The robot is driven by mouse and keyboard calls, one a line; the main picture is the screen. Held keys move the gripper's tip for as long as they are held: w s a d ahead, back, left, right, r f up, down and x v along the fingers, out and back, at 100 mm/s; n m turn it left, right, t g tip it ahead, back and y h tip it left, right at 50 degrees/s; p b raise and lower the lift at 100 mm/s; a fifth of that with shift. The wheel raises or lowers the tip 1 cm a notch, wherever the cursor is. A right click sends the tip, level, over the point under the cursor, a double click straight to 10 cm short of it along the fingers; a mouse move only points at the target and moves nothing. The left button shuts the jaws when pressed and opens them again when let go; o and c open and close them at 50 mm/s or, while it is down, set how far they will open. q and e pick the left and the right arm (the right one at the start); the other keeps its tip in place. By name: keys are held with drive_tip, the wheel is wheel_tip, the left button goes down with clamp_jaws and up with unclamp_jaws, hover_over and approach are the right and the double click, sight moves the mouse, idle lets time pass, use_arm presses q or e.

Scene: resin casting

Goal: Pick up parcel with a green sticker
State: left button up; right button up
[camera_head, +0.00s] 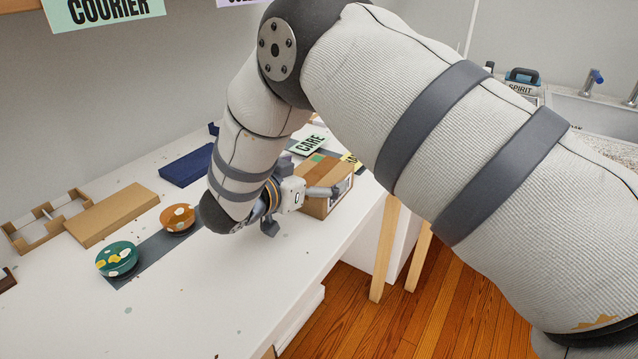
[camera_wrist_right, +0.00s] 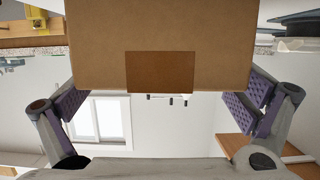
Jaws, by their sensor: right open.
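The parcel is a brown cardboard box (camera_head: 336,179) with a green patch (camera_head: 317,158) on its top, standing on the white table beyond my right gripper. My right gripper (camera_head: 298,209) is open at the parcel's near side; one finger overlaps the box in the head view. In the right wrist view the parcel (camera_wrist_right: 160,25) fills the upper middle, with a darker brown square on its face. The purple-padded fingers of the right gripper (camera_wrist_right: 160,105) are spread on either side of it, with gaps visible. My left gripper is not in view.
A "CARE" card (camera_head: 309,144) lies behind the parcel. Green (camera_head: 117,258) and orange (camera_head: 178,218) round pieces sit on a grey strip at left, near a flat cardboard piece (camera_head: 112,214), a divided tray (camera_head: 47,222) and a dark blue box (camera_head: 187,166). The near tabletop is mostly clear.

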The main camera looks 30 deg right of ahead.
drive_tip(key=shift+w, duration=0.1)
drive_tip(key=c, duration=1.3)
